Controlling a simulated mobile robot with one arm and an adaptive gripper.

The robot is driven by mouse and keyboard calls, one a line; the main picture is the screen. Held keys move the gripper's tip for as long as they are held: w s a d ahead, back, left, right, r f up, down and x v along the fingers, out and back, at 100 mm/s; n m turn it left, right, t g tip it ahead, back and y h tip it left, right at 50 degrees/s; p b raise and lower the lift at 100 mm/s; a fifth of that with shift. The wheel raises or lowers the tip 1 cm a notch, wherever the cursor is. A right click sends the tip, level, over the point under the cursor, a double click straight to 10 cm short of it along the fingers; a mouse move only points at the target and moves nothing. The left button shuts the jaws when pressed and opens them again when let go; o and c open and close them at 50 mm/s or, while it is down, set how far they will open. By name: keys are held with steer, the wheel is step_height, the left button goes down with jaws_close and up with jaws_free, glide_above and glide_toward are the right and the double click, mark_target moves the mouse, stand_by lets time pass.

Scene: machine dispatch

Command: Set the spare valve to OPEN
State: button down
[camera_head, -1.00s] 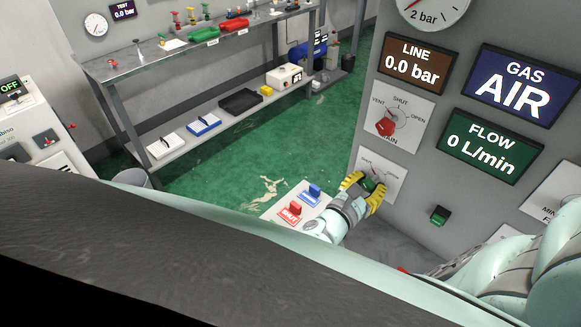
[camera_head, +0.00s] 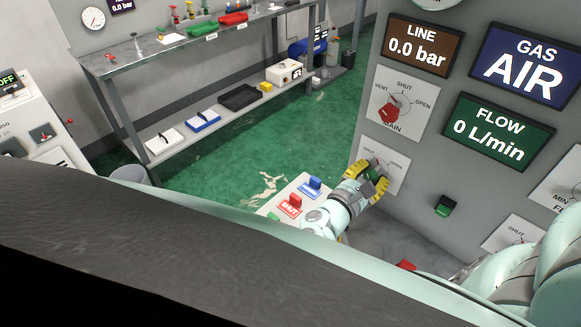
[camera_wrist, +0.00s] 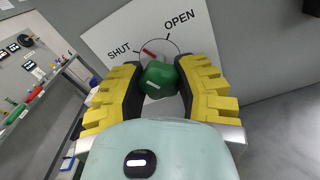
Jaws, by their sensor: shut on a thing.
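The valve plate (camera_wrist: 198,35) bears the words SHUT and OPEN in the wrist view; it is also the white plate low on the grey panel in the head view (camera_head: 396,180). Its green knob (camera_wrist: 160,76) sits between the yellow fingers of my gripper (camera_wrist: 163,84), which is shut on it. A red mark (camera_wrist: 149,52) at the knob's upper left lies close to the SHUT tick, away from the OPEN tick. In the head view my gripper (camera_head: 371,181) covers most of the knob. Whether this plate is named as the spare is not readable.
Above it is a red-handled MAIN valve (camera_head: 388,110) with VENT, SHUT and OPEN. A green button (camera_head: 444,206) and another dial plate (camera_head: 513,236) lie to the right. A bench (camera_head: 160,47) stands behind.

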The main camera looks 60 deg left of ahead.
steer(key=m+b, duration=0.4)
steer(key=shift+s+f+m+b, duration=0.1)
steer(key=shift+f+m+b, duration=0.2)
steer(key=shift+f+m, duration=0.1)
steer(key=m+b, duration=0.3)
steer(key=b, duration=0.1)
steer(key=shift+a+m, duration=0.1)
steer(key=shift+m, duration=0.2)
steer(key=m+b, duration=0.4)
steer(key=b, duration=0.1)
steer(key=shift+r, duration=0.1)
steer(key=shift+r+m+b, duration=0.2)
steer(key=shift+m+b, duration=0.7)
steer(key=shift+b, duration=0.25)
steer(key=shift+r, duration=0.1)
steer(key=c, duration=0.6)
jaws_free()
steer(key=v, duration=1.2)
steer(key=shift+r, duration=0.1)
